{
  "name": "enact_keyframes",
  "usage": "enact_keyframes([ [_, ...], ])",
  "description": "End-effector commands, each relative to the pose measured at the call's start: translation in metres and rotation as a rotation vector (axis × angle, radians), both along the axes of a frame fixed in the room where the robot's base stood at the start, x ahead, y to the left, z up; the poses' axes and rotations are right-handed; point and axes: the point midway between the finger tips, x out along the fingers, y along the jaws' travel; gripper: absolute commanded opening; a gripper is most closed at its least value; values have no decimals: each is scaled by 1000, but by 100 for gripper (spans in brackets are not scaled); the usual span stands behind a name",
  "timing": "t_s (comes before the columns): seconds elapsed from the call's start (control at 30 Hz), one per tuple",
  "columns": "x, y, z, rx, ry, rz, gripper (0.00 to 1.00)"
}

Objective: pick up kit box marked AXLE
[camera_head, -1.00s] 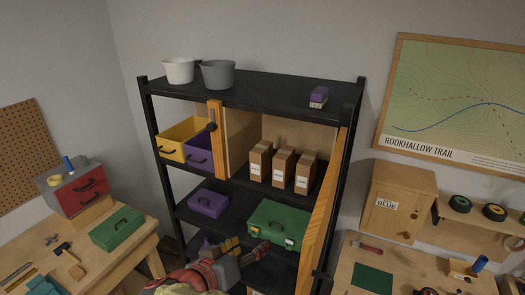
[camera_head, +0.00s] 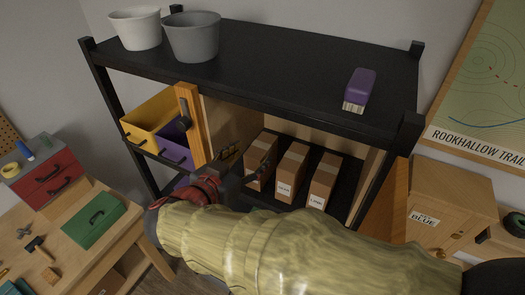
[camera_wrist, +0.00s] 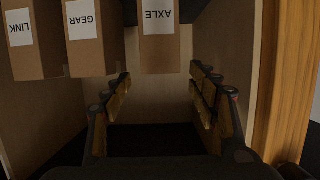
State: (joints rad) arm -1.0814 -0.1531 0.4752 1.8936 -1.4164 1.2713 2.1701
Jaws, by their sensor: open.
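The AXLE kit box (camera_wrist: 160,42) is a brown carton with a white label, seen upside down at top centre in the wrist view. In the head view it is the leftmost carton (camera_head: 262,160), its label hidden by my gripper. My gripper (camera_wrist: 160,80) is open and empty. Its fingers point into the cupboard space, one at each side of the AXLE box's line in the wrist view, with the box apparently just past the tips. In the head view my gripper (camera_head: 247,165) is in front of that carton.
The GEAR box (camera_wrist: 82,35) and LINK box (camera_wrist: 30,40) stand beside it on the same shelf. A wooden sliding door edge (camera_wrist: 283,80) is close to my gripper's right in the wrist view. Yellow (camera_head: 150,122) and purple (camera_head: 176,143) bins stand left of the door.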

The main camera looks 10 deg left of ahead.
Motion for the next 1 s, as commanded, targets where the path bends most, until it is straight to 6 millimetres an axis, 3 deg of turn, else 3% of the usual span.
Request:
enact_keyframes([
  [0.6, 62, -20, -26, -1, 2, -3, 59],
  [0.9, 67, -21, -30, -1, 1, -1, 59],
  [1.0, 67, -21, -30, -1, 1, -1, 54],
])
